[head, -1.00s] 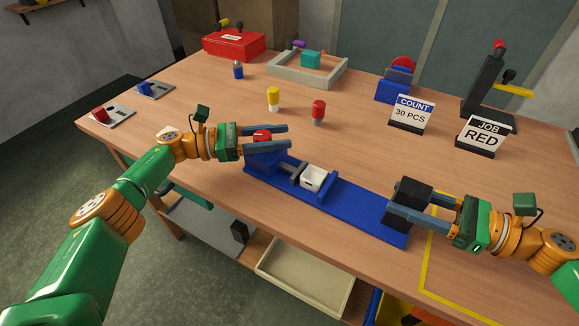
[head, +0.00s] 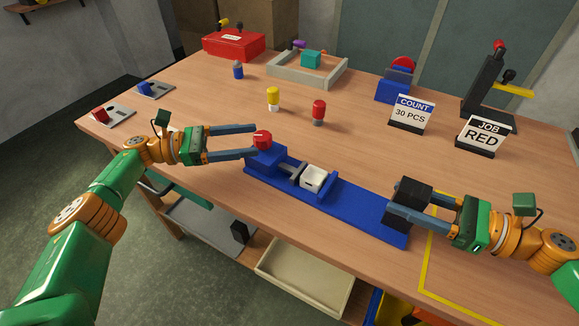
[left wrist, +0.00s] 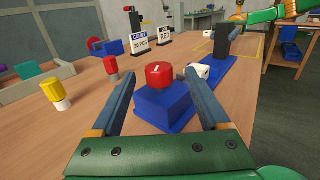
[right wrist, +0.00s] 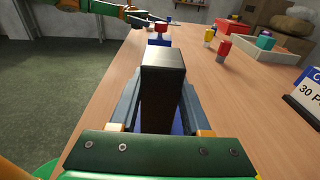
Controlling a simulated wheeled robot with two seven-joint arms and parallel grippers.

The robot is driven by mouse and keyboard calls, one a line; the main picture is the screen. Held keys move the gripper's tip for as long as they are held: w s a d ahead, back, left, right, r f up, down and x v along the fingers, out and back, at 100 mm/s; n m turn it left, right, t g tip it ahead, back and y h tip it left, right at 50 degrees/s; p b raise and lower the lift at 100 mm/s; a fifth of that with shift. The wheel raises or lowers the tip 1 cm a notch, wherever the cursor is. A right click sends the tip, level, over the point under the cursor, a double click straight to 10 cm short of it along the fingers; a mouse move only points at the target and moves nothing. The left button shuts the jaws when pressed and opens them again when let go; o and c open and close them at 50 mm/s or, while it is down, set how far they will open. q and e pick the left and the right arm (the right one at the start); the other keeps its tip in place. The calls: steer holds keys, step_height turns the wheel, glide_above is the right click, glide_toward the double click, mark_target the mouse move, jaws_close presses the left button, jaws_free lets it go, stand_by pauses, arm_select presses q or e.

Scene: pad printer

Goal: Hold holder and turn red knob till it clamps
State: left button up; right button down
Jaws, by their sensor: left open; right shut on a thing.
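The blue holder (head: 355,205) lies on the table, with a red knob (head: 262,140) on the block at its left end. A white piece (head: 313,178) sits in the middle of the holder, next to the grey clamp rod. My right gripper (head: 395,205) is shut on the black block (head: 411,195) at the holder's right end; the block also shows in the right wrist view (right wrist: 163,85). My left gripper (head: 256,140) is open, its fingertips just left of the red knob. In the left wrist view the knob (left wrist: 159,75) stands between and beyond the fingers, with a white mark on top.
Yellow (head: 273,98) and red (head: 318,111) capped bottles stand behind the holder. The COUNT sign (head: 411,113) and JOB sign (head: 482,136) stand at the right. A grey-walled tray (head: 307,70) and red box (head: 234,44) are at the back. Switch plates (head: 107,116) lie at the left edge.

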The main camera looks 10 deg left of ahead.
arm_select(q)
steer(key=shift+s+a, duration=0.2)
steer(key=shift+a, duration=0.25)
